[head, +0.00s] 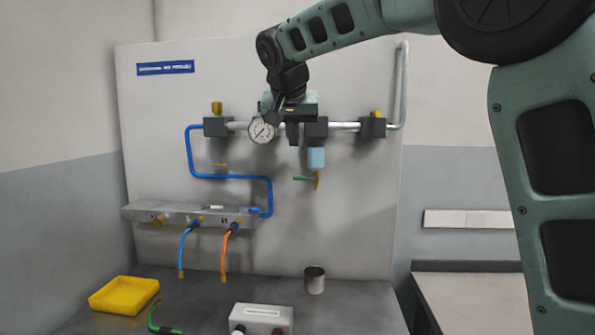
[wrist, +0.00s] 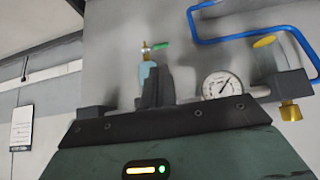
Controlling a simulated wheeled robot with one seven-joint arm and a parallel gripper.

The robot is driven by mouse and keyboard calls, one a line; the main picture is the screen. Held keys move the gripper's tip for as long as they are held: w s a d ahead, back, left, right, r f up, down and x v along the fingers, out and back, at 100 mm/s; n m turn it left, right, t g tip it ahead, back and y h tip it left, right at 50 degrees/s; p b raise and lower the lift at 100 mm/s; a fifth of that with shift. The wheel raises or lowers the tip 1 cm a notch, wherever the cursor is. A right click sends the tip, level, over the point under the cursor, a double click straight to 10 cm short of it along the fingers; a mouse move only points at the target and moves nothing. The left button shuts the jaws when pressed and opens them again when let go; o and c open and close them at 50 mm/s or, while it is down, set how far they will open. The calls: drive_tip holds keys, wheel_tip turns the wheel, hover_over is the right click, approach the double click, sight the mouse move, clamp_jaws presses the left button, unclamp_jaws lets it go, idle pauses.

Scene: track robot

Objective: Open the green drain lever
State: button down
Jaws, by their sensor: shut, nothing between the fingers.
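The green drain lever (head: 301,178) sticks out level to the left from a brass drain valve (head: 316,181) in the head view. The valve hangs under a light blue filter bowl (head: 316,157). In the wrist view, which looks turned over, the green lever (wrist: 161,44) shows near the top, beside the brass valve (wrist: 146,47) and the pale blue bowl (wrist: 146,72). My gripper (head: 292,141) is shut and empty, pointing down, above and a little left of the lever and apart from it. Its dark fingers (wrist: 157,76) partly cover the bowl in the wrist view.
A pressure gauge (head: 262,130) sits on the pipe left of my gripper. A blue pipe (head: 229,177) runs left of the lever. Below are a yellow tray (head: 124,296), a metal cup (head: 314,281) and a white box (head: 262,317). The panel around the lever looks clear.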

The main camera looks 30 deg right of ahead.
sight(299, 178)
drive_tip(key=p+x, duration=0.1)
drive_tip(key=x, duration=0.3)
drive_tip(key=p+x, duration=0.1)
drive_tip(key=x, duration=0.4)
drive_tip(key=p+x, duration=0.2)
drive_tip(key=x, duration=0.2)
drive_tip(key=shift+w+d+r, duration=0.15)
drive_tip(key=shift+w+d, duration=0.2)
drive_tip(key=shift+w, duration=0.2)
drive_tip(key=shift+w+a+f+n+g+h, duration=0.1)
drive_tip(key=shift+a+f+n+g+h, duration=0.1)
drive_tip(key=shift+f+n+g+h, duration=0.3)
drive_tip(key=f+n+g+h, duration=0.1)
drive_tip(key=h, duration=0.2)
drive_tip(key=f+n+g+h+b, duration=0.1)
drive_tip(key=f+n+h, duration=0.1)
drive_tip(key=h, duration=0.1)
drive_tip(key=f+n+g+h+b, duration=0.1)
drive_tip(key=f+h, duration=0.1)
drive_tip(key=h, duration=0.1)
drive_tip(key=shift+s+d+n+g+h, duration=0.25)
drive_tip(key=shift+d+n+g+h, duration=0.05)
drive_tip(key=shift+d+g, duration=0.1)
drive_tip(key=shift+a, duration=0.1)
